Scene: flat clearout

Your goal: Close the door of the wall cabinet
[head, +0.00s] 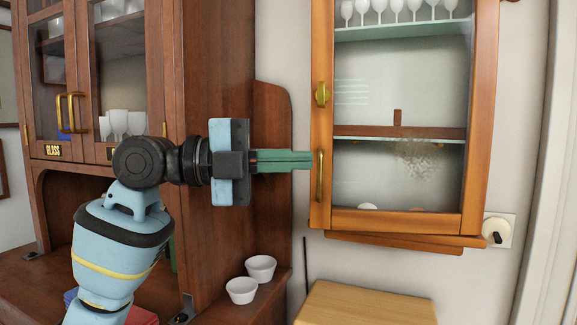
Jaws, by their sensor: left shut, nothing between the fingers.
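The wall cabinet (400,243) hangs on the pale wall at the right, with an orange-brown wooden frame. Its glazed door (480,130) has a brass pull (320,175) low on the left stile and a brass fitting (322,94) above it. The cabinet's underside edge shows skewed below the door's bottom rail; I cannot tell how far the door stands from the frame. My left gripper (308,160) is shut and empty, its green fingers pointing right. Its tips are at the door's left edge, beside the pull; contact is unclear. My right gripper is out of view.
A tall dark wooden cupboard (225,80) with glass doors stands at the left, behind my arm. Two white cups (241,290) sit on its low ledge. A light wooden top (365,305) lies below the wall cabinet. Stemmed glasses (413,8) stand on the cabinet's upper shelf.

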